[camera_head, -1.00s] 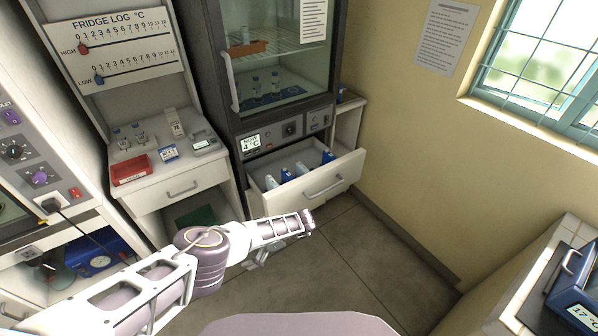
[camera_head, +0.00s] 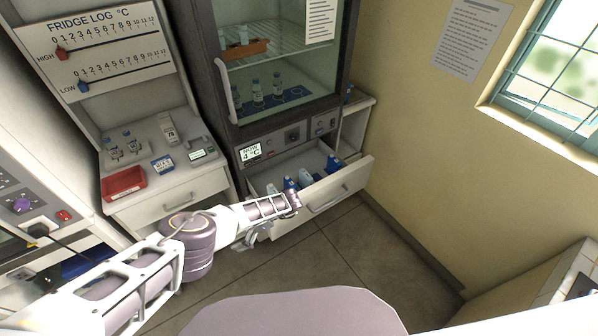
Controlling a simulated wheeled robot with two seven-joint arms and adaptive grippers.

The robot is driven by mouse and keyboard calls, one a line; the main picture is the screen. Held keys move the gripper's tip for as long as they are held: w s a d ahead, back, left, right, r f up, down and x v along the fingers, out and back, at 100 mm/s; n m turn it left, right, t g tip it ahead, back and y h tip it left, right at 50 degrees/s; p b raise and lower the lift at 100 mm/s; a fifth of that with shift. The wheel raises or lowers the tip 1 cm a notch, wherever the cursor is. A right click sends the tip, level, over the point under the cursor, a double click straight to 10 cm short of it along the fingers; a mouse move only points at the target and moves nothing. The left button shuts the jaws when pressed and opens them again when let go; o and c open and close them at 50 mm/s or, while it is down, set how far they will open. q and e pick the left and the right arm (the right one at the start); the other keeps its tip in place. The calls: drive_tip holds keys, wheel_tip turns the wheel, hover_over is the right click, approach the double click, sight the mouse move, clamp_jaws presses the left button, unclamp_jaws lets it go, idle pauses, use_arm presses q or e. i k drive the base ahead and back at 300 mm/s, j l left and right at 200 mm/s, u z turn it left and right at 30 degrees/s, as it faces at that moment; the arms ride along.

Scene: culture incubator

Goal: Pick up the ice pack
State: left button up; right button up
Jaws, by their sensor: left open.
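Several blue and white ice packs (camera_head: 305,179) stand in the pulled-out drawer (camera_head: 344,187) under the glass-door fridge. One more blue pack (camera_head: 333,164) stands farther right in the drawer. My left gripper (camera_head: 282,212) is open and appears empty. In the picture it overlaps the drawer's front left part, below the packs. I cannot tell its exact height over the drawer. It hides part of the drawer front. My right gripper is not in view.
On the left, a counter (camera_head: 165,190) holds a red tray (camera_head: 123,182), bottles and small boxes. Bare floor (camera_head: 330,245) lies in front. A wall (camera_head: 430,130) closes off the right.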

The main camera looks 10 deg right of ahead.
sight(305, 181)
drive_tip(key=i+l+u, duration=0.2)
drive_tip(key=i+l, duration=0.45)
drive_tip(key=l, duration=0.25)
drive_tip(key=i+l+u, duration=0.1)
drive_tip(key=l, duration=0.3)
drive_tip(key=i+l, duration=0.15)
drive_tip(key=l, duration=0.25)
drive_tip(key=i+l, duration=0.1)
drive_tip(key=l, duration=0.3)
drive_tip(key=i+l+u, duration=0.1)
drive_tip(key=l, duration=0.3)
drive_tip(key=i+l, duration=0.15)
drive_tip(key=l, duration=0.25)
